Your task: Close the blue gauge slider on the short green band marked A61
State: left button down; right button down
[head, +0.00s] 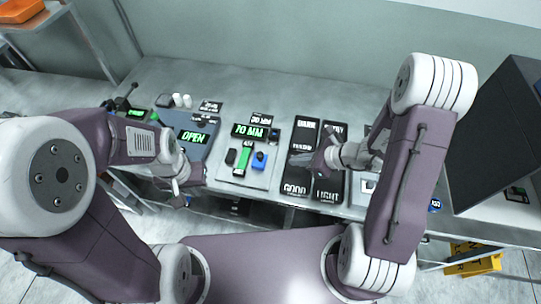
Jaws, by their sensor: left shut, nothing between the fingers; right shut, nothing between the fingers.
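The short green band (243,158) lies upright in the picture on a pale gauge plate, in the middle of the table. Its A61 marking is too small to read. The blue gauge slider (260,160) is just right of the band, with a small gap seeming to show between them. A black block (230,157) stands at the band's left. My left gripper (181,196) is shut and empty, left of the gauge near the table's front edge. My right gripper (317,163) is shut and empty, right of the slider, over the black trays.
A green display (249,131) behind the band reads 70 MM. A panel (193,136) at its left reads OPEN. Black labelled trays, including GOOD (295,189) and LIGHT (327,192), lie to the right. A large dark box (495,135) stands at far right.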

send_near(271, 168)
jog(key=a, duration=0.1)
jog(key=w+a, duration=0.1)
jog(key=a, duration=0.1)
jog(key=shift+w+r, duration=0.3)
jog(key=shift+r, duration=0.1)
jog(key=shift+w+a+r+p, duration=0.1)
jog(key=shift+w+a+p, duration=0.3)
jog(key=shift+a, duration=0.2)
jog(key=shift+w+a+r+p, duration=0.1)
jog(key=shift+w+a+p, duration=0.25)
jog(key=shift+a, duration=0.2)
jog(key=shift+w+a+f, duration=0.1)
jog(key=shift+w+a, duration=0.25)
jog(key=shift+a, duration=0.15)
pick_arm(q)
jog(key=shift+d+r, duration=0.1)
jog(key=shift+r, duration=0.7)
